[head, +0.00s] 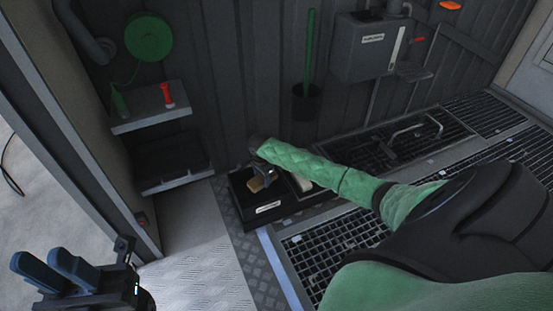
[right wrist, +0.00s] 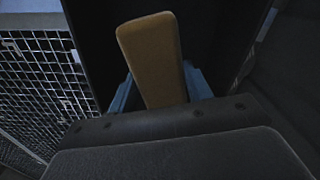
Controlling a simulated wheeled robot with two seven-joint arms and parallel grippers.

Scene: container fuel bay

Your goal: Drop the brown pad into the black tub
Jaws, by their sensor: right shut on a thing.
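The brown pad (head: 256,185) is held in my right gripper (head: 265,179), over the left part of the black tub (head: 262,217). In the right wrist view the brown pad (right wrist: 152,60) stands up between the two blue fingers, with the dark inside of the tub behind it. I cannot tell exactly how high the pad is above the tub floor. The tub has a white label on its front wall. My left gripper (head: 58,265) is at the lower left of the head view, far from the tub, with its blue fingers apart and nothing between them.
A pale item (head: 301,182) lies just right of the pad in the tub area. Metal grating (head: 335,245) runs along the right. A shelf (head: 150,108) with a red-topped item is on the wall at left. A dark bin (head: 305,102) with a green handle stands behind.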

